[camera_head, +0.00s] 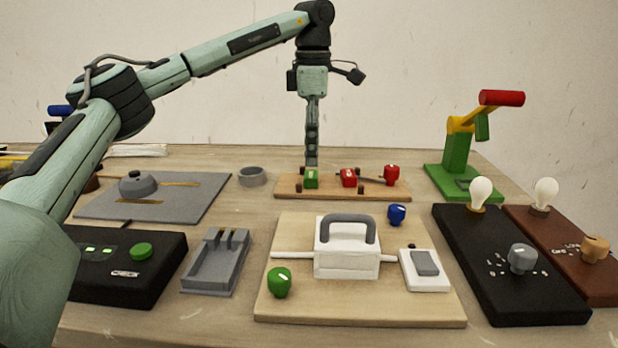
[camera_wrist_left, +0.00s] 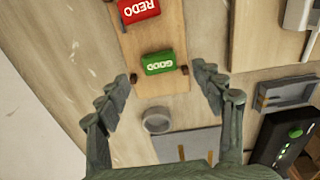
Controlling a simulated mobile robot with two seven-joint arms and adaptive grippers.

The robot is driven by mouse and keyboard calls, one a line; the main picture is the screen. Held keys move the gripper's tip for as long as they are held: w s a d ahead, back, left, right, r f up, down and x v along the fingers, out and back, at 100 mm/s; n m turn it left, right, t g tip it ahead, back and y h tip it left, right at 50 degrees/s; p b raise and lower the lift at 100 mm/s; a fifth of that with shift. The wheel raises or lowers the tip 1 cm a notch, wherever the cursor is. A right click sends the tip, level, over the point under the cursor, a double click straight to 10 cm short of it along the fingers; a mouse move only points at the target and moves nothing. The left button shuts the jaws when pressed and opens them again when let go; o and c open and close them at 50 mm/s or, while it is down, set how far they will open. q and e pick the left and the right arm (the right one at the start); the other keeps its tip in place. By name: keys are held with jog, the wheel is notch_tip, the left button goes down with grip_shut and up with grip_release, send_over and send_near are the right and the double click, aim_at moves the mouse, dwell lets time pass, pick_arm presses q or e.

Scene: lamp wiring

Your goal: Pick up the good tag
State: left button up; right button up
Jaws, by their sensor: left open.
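The good tag (camera_head: 311,178) is a small green block with white lettering. It lies at the left end of a wooden tag board (camera_head: 285,186). In the left wrist view the tag reads GOOD (camera_wrist_left: 158,62) and lies flat on the board. A red tag marked REDO (camera_wrist_left: 137,10) is beside it and also shows in the head view (camera_head: 348,178). My left gripper (camera_head: 311,160) points down above the board, over the green tag. In the wrist view its fingers (camera_wrist_left: 163,85) are spread apart, with nothing between them touching. My right gripper is not in view.
A grey ring cup (camera_head: 252,176) stands left of the tag board. A red knob (camera_head: 391,174) is at the board's right end. A wooden base with a white handled box (camera_head: 346,260) is in front. A green and yellow press (camera_head: 457,150) stands at back right.

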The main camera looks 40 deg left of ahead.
aim_at(315, 174)
pick_arm(q)
notch_tip(315, 174, down, 5)
jog(key=shift+w+d+r, duration=0.1)
jog(key=shift+r, duration=0.05)
jog(key=c, duration=1)
